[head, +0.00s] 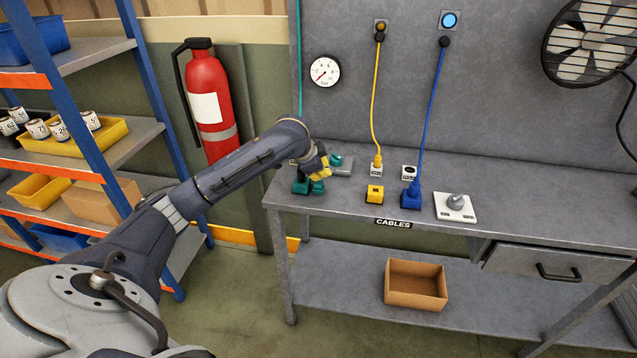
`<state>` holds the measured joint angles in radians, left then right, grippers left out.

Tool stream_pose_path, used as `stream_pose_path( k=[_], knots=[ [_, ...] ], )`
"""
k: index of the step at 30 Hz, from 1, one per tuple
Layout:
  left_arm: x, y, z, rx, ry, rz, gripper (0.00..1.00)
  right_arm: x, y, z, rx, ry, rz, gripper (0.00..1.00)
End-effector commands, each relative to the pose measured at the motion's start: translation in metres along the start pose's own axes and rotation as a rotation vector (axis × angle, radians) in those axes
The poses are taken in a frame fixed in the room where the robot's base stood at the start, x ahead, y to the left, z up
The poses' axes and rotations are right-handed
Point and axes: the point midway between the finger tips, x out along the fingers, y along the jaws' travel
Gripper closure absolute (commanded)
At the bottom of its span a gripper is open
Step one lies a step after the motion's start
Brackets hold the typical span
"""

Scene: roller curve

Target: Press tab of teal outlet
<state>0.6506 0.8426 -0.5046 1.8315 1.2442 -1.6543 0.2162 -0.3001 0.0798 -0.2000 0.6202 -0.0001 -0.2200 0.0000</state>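A teal block (301,188), which looks like the teal outlet, sits at the left end of the grey workbench. A second teal piece (318,187) is close against its right side, under my gripper. I cannot make out the tab. My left gripper (322,171), with yellow fingertips, is just above and behind these teal parts. The arm and gripper hide part of them, and I cannot tell whether the fingers touch them or hold anything. A teal cable (299,60) hangs down the wall panel and passes out of sight behind my arm. My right gripper is not in view.
Right of my gripper are a grey block with a teal top (341,167), a yellow outlet (374,195), a blue outlet (410,199) with a blue plug, and a white plate with a grey knob (456,205). Yellow (374,100) and blue cables hang behind. The bench's right side is clear.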

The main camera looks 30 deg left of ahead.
Motion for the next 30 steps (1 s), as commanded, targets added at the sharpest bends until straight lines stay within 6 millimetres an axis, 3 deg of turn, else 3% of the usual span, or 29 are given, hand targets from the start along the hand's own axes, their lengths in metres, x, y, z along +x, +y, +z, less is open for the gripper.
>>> stream_pose_path(
  k=[30],
  knots=[
    [0.0068,0.0036,0.0038,0.0,0.0,0.0,1.0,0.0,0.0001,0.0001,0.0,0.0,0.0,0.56]
  ],
)
